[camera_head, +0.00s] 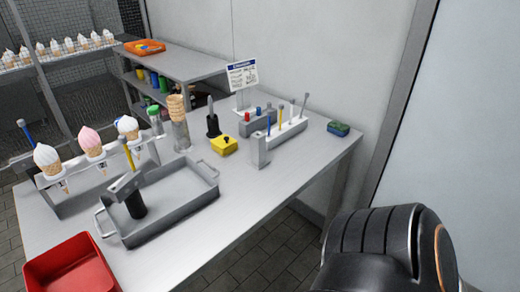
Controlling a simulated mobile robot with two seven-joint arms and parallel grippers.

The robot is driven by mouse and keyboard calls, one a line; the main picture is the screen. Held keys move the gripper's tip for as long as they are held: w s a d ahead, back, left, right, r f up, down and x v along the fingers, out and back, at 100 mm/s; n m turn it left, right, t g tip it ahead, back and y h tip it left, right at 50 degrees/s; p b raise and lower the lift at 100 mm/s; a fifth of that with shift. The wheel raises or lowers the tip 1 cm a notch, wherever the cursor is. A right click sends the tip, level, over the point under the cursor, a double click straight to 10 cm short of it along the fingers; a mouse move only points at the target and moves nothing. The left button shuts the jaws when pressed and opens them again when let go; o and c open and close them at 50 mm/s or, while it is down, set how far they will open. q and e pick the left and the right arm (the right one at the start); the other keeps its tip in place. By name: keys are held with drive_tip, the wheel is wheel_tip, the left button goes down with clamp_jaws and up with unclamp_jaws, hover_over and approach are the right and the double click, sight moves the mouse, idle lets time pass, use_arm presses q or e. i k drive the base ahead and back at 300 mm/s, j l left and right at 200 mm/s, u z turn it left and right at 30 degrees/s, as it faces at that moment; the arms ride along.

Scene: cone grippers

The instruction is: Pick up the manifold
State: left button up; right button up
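No part is clearly marked as the manifold. A low grey block (256,127) with red and blue caps, at the back of the steel table, may be it, but I cannot tell. A pale rack (290,134) with upright tools stands just in front of it, with a grey upright block (260,151) at its near left end. Part of my arm, black and rounded, fills the lower right, beyond the table's edge. Neither gripper shows.
A red bin (72,268) is at the near left. Ice cream cones stand in a rack (75,200). A yellow box (224,147) and a green-blue sponge (338,129) lie on the table. The right front tabletop is clear.

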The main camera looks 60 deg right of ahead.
sight(258, 161)
drive_tip(key=i+z, duration=0.15)
drive_tip(key=z, duration=1.8)
drive_tip(key=i+l, duration=0.55)
drive_tip(key=l, duration=0.15)
drive_tip(key=i+l+u, duration=0.4)
drive_tip(key=l+u, duration=0.15)
drive_tip(key=l, duration=0.1)
